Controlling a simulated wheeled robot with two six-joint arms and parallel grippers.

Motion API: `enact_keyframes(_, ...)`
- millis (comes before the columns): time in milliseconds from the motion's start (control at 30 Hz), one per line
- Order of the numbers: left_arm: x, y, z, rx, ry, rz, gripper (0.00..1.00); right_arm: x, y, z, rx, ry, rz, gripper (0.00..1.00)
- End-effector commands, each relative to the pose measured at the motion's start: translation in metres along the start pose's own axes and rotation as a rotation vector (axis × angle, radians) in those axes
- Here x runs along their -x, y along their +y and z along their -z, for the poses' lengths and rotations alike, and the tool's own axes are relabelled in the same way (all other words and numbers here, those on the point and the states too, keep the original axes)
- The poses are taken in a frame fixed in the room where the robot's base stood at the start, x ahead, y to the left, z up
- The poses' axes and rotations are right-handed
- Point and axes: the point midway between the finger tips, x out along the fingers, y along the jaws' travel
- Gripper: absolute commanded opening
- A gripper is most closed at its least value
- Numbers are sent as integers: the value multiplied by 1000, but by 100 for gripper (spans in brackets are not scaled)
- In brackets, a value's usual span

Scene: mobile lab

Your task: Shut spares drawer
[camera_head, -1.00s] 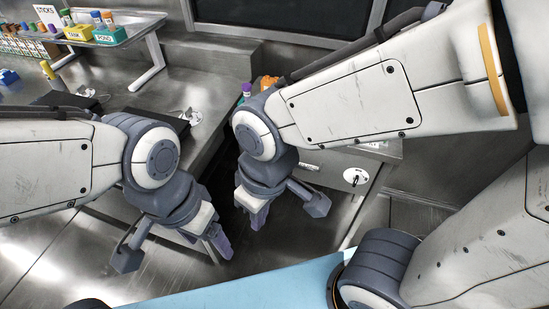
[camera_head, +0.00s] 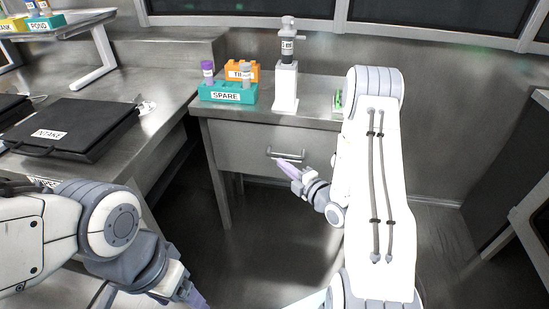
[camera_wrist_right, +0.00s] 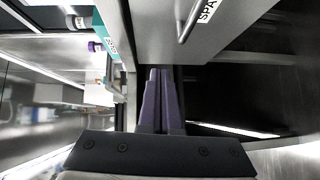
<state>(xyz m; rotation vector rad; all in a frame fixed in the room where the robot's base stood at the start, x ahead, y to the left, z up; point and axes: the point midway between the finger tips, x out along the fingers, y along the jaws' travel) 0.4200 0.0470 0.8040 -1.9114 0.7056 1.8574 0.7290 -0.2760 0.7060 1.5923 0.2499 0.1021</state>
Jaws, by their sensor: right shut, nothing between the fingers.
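The spares drawer has a plain grey front (camera_head: 238,147) with a metal bar handle (camera_head: 285,155), under the right-hand counter. I cannot tell how far it stands out. In the right wrist view the drawer front (camera_wrist_right: 160,28) is close, with the handle (camera_wrist_right: 190,20) and a label (camera_wrist_right: 208,11) reading "SPA", cut by the edge. My right gripper (camera_head: 277,162) is shut and empty, its purple fingers just below the handle; contact is unclear. The fingers also show in the wrist view (camera_wrist_right: 161,85). My left gripper (camera_head: 193,296) is low at left, its tips partly cut off.
On the counter (camera_head: 325,113) above the drawer stand a teal SPARE rack (camera_head: 226,94), an orange rack (camera_head: 243,68) and a white instrument (camera_head: 286,85). A black INTAKE case (camera_head: 75,128) lies on the left bench. Open floor (camera_head: 240,250) lies below the drawer.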

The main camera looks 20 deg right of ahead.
Motion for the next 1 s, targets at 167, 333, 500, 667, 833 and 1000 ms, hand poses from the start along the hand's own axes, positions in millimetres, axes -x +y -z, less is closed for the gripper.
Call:
enact_keyframes(167,-12,-1,0,0,1,0,76,10,-9,-14,38,-31,-86,0)
enact_keyframes(333,-10,-1,0,0,1,0,76,-9,-4,-14,44,-27,-94,0)
enact_keyframes(500,-11,-1,0,0,1,0,76,-45,-1,-15,43,-27,-94,0)
enact_keyframes(667,-13,-1,-1,0,1,0,76,-80,2,-16,43,-28,-94,0)
enact_keyframes(833,-15,-1,-1,0,1,0,76,-101,4,-32,41,-33,-93,0)
enact_keyframes(1000,-16,-1,-1,0,0,0,76,-111,5,-44,39,-33,-91,0)
